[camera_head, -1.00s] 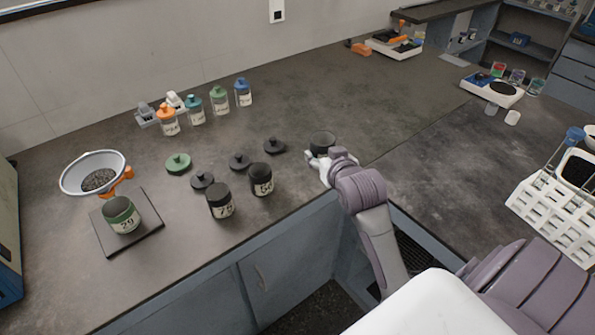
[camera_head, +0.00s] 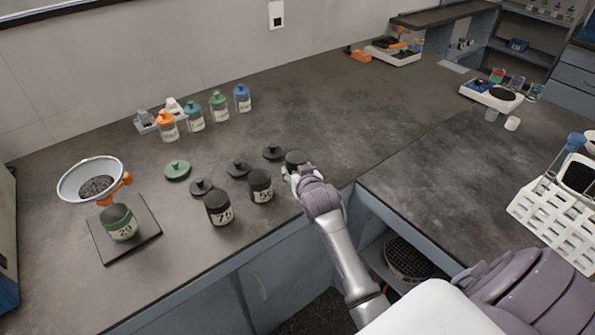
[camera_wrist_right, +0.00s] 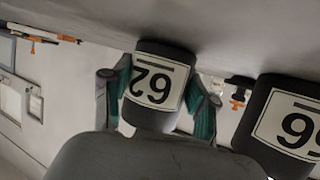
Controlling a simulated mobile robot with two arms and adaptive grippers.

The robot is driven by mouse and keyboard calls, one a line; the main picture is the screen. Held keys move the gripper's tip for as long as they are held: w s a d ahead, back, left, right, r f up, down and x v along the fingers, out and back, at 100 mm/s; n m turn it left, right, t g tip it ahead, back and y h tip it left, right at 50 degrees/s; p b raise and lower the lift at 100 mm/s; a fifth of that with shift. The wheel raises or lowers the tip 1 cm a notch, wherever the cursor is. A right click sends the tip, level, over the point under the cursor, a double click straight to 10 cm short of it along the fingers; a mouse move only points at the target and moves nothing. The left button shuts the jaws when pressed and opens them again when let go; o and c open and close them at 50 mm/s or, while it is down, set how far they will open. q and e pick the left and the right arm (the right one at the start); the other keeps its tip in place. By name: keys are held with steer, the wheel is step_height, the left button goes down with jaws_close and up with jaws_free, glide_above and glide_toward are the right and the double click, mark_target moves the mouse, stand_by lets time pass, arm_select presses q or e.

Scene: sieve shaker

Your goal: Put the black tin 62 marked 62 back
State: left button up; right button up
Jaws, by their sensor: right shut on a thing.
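The black tin 62 (camera_head: 296,157) is at the right end of the row of black tins in the head view, its top open. My right gripper (camera_head: 300,172) is shut around it. In the right wrist view the tin (camera_wrist_right: 160,85) appears inverted, its label reading 62, between the two fingers (camera_wrist_right: 158,105). Its base is at or just above the bench; I cannot tell which. My left gripper is not in view.
Two black tins (camera_head: 261,185) (camera_head: 219,208) stand left of it. Black lids (camera_head: 273,153) (camera_head: 239,168) (camera_head: 201,187) lie behind the row.

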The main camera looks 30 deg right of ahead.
steer(key=o, duration=1.2)
steer(key=shift+f, duration=0.15)
steer(key=v, duration=1.2)
steer(key=shift+r, duration=0.25)
